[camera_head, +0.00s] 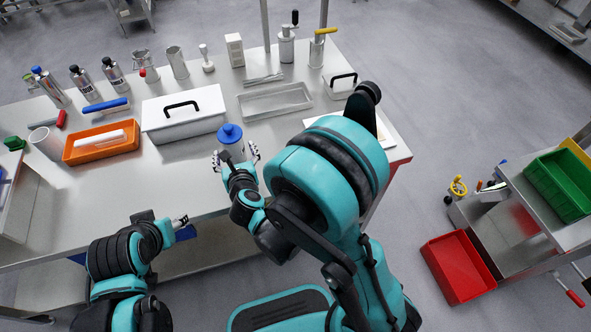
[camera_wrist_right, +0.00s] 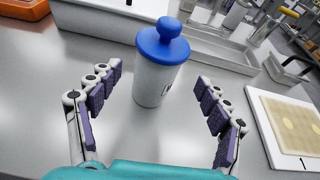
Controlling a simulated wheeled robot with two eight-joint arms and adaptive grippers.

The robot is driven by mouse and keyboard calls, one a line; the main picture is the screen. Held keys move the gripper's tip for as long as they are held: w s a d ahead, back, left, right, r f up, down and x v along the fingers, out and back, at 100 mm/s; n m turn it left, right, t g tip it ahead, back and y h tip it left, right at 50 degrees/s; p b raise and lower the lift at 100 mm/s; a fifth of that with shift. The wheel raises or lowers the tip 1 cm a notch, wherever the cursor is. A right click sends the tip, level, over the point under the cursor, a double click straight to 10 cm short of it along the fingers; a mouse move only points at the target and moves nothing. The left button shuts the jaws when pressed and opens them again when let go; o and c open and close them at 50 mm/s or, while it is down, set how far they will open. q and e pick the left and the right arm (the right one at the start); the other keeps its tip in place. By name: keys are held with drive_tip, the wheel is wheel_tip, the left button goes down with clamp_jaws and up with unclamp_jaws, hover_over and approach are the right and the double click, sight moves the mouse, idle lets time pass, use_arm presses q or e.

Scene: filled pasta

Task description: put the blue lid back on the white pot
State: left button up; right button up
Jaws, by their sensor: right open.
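My right gripper (camera_head: 235,157) is open around the pot's near side. In the wrist view its fingers (camera_wrist_right: 159,80) lie to either side of the pot with gaps, not touching it. My left gripper (camera_head: 181,219) is low at the table's front edge, seen too small to tell its opening.
A white box with a black handle (camera_head: 160,124) stands behind and left of the pot. A metal tray (camera_head: 262,113) lies behind right. A white board (camera_wrist_right: 262,120) is to the right. An orange tray (camera_head: 72,154) is farther left. Table beside the pot is clear.

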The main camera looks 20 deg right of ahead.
wheel_tip(320, 180, up, 19)
drive_tip(key=s+n+t+y, duration=0.25)
drive_tip(key=n+y, duration=0.35)
drive_tip(key=n, duration=1.3)
drive_tip(key=s+d+f+n+g+h, duration=0.3)
drive_tip(key=s+d+f+n, duration=0.3)
drive_tip(key=s+d+n, duration=0.2)
drive_tip(key=s+d+f+n+g+h, duration=0.3)
drive_tip(key=s+d+f+n+g, duration=0.3)
drive_tip(key=s+d+n, duration=0.2)
drive_tip(key=shift+s+d+f+n, duration=0.2)
drive_tip(key=shift+s+d+n, duration=0.1)
drive_tip(key=shift+s+d, duration=0.55)
drive_tip(key=shift+s+a, duration=0.1)
drive_tip(key=shift+a, duration=0.05)
